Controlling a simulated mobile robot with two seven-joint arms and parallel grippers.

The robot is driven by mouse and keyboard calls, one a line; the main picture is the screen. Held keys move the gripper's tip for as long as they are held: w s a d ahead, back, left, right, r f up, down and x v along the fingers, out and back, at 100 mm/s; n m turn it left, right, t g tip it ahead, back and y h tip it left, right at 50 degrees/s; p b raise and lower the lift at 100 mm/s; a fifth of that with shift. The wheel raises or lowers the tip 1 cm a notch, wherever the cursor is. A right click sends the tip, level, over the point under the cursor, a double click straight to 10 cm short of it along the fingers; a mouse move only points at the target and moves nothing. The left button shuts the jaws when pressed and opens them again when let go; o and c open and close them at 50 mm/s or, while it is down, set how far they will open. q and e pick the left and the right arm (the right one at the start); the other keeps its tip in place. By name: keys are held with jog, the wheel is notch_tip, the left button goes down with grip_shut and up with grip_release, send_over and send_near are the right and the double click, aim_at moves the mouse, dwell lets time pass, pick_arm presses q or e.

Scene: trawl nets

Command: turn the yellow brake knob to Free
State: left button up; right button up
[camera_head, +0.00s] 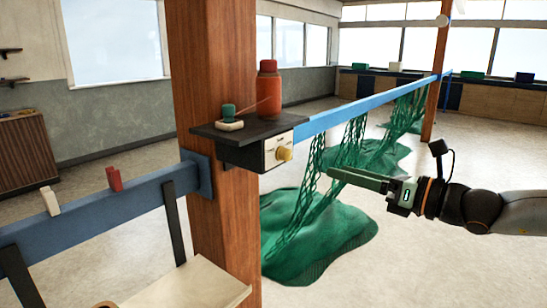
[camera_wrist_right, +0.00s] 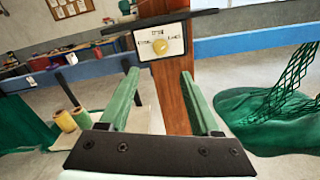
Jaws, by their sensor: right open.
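The yellow brake knob (camera_head: 284,154) sticks out from a pale label plate (camera_head: 270,157) on the box under the dark shelf at the wooden post. In the right wrist view the knob (camera_wrist_right: 160,46) sits in the middle of the plate (camera_wrist_right: 177,46), with small marks above and to both sides. They are too small to read surely, and the knob's setting cannot be told. My right gripper (camera_head: 333,173) is open and empty, to the right of the knob and apart from it. Its two green fingers (camera_wrist_right: 160,80) straddle the line below the knob. My left gripper does not show.
The dark shelf (camera_head: 237,130) above the knob holds an orange bottle (camera_head: 268,88) and a small green-topped item (camera_head: 229,116). A blue rail (camera_head: 365,103) with green nets (camera_head: 318,232) runs back to the right. A blue beam (camera_head: 85,209) stands left of the post (camera_head: 213,80).

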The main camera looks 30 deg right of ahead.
jog(key=b, duration=0.4)
send_near(290, 156)
jog(key=x, duration=0.4)
jog(key=shift+w+a, duration=0.1)
jog(key=shift+a, duration=0.2)
jog(key=shift+w+a, duration=0.2)
jog(key=shift+w, duration=0.7)
jog(key=shift+w+d+r+p, duration=0.1)
jog(key=shift+w+r+p, duration=0.2)
jog(key=shift+p, duration=0.6)
jog(key=shift+w+a+f+p, duration=0.1)
jog(key=shift+w+a+p, duration=0.1)
jog(key=shift+w+p, duration=0.35)
jog(key=shift+w+a+f+p, duration=0.2)
jog(key=shift+w+a+p, duration=0.05)
jog(key=shift+w+p, duration=0.1)
jog(key=shift+s, duration=0.1)
jog(key=shift+c, duration=0.3)
